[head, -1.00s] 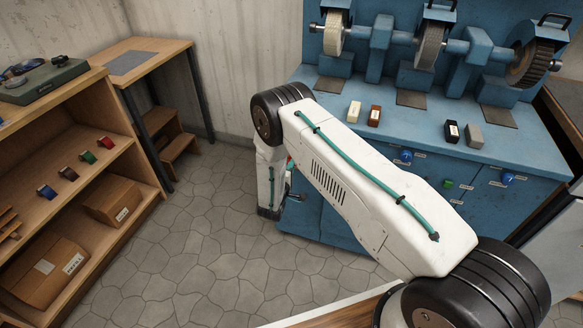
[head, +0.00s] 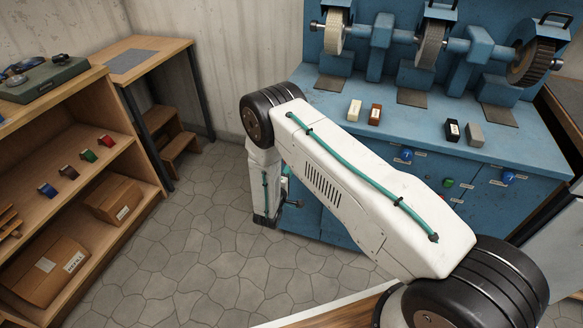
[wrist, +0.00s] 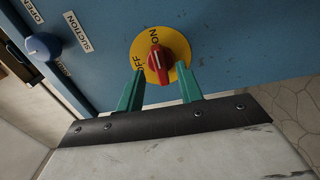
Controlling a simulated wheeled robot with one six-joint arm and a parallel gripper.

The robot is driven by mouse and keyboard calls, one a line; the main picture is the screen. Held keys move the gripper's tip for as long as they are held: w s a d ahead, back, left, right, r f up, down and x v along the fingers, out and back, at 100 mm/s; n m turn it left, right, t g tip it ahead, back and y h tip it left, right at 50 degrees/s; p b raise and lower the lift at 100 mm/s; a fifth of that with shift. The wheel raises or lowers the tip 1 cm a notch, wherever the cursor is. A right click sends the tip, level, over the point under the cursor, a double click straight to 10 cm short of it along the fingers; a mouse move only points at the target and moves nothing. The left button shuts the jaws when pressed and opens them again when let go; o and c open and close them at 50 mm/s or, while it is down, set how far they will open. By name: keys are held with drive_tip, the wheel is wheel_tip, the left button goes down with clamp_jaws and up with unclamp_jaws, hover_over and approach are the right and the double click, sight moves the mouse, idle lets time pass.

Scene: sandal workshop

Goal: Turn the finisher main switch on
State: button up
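The main switch is a red rotary knob (wrist: 158,60) on a round yellow plate (wrist: 177,51), set in the blue cabinet face in the wrist view. OFF is printed on the plate's left side and ON at its top. The knob's bar lies roughly up and down in the picture, its upper end near ON. My gripper (wrist: 161,72) is open, its two green fingers apart just below the knob, one tip toward each side. I cannot tell whether they touch it. In the head view my arm largely hides the switch and gripper.
A blue knob (wrist: 43,47) labelled SUCTION is left of the switch. The blue finisher (head: 450,140) carries several wheels and small blocks on its top. A wooden shelf (head: 95,165) stands at left. The stone floor (head: 200,240) between is clear.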

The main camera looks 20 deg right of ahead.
drive_tip(key=shift+v, duration=2.2)
